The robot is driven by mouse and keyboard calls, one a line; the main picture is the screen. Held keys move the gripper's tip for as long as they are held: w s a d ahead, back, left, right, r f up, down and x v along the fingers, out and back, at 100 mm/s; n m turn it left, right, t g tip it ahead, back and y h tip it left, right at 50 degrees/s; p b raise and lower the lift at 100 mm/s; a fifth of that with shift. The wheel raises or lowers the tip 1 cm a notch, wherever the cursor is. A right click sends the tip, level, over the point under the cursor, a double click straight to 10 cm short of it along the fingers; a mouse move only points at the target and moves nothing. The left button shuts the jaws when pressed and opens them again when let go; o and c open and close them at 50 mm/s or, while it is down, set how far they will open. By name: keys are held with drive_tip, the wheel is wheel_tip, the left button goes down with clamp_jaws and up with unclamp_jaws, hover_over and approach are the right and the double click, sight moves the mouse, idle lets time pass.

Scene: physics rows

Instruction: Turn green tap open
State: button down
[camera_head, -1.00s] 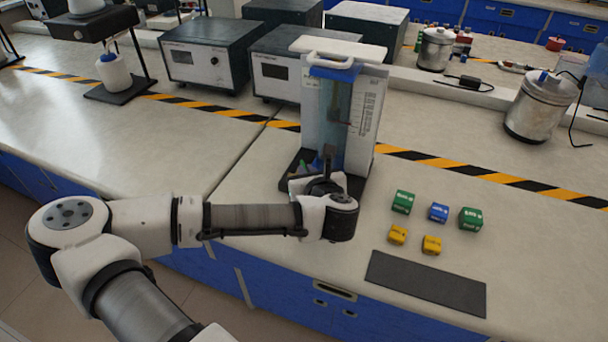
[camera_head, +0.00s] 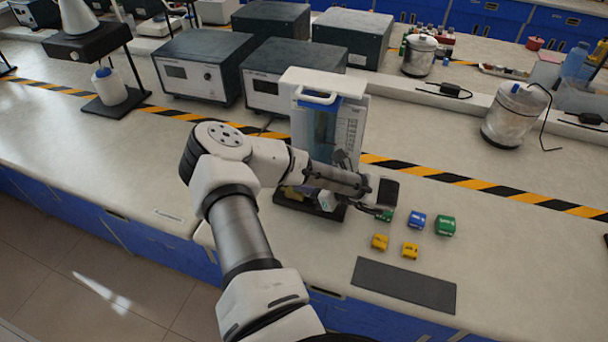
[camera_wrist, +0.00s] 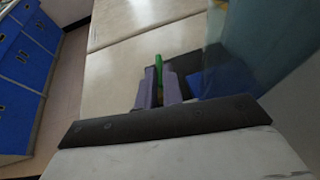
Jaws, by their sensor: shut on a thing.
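The apparatus (camera_head: 352,125) is an upright white-framed unit with a clear tank and a printed scale, standing on a dark base at the bench's front. My gripper (camera_wrist: 158,88) is shut on the green tap (camera_wrist: 159,64), whose narrow green handle sticks up between the two fingers in the wrist view. In the head view my wrist and forearm cross in front of the apparatus's lower part and hide the green tap and the fingertips. A yellow part (camera_head: 292,192) shows low at the apparatus's left. The clear tank (camera_wrist: 265,40) fills the upper right of the wrist view.
Right of the apparatus lie a blue block (camera_head: 417,220), green blocks (camera_head: 445,226) and yellow blocks (camera_head: 410,250), one green block partly behind my wrist. A dark mat (camera_head: 405,285) lies near the front edge. Grey boxes (camera_head: 205,70) stand behind.

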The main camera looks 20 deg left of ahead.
drive_tip(key=shift+w+a+n+g+p, duration=0.1)
drive_tip(key=shift+n+g+p, duration=0.2)
drive_tip(key=shift+n, duration=0.1)
drive_tip(key=c, duration=1.5)
unclamp_jaws()
drive_tip(key=shift+c, duration=0.2)
drive_tip(key=b+v, duration=0.2)
drive_tip(key=v, duration=1.1)
drive_tip(key=shift+d+r+b, duration=0.2)
drive_tip(key=shift+d+b, duration=0.15)
drive_tip(key=shift+d, duration=0.1)
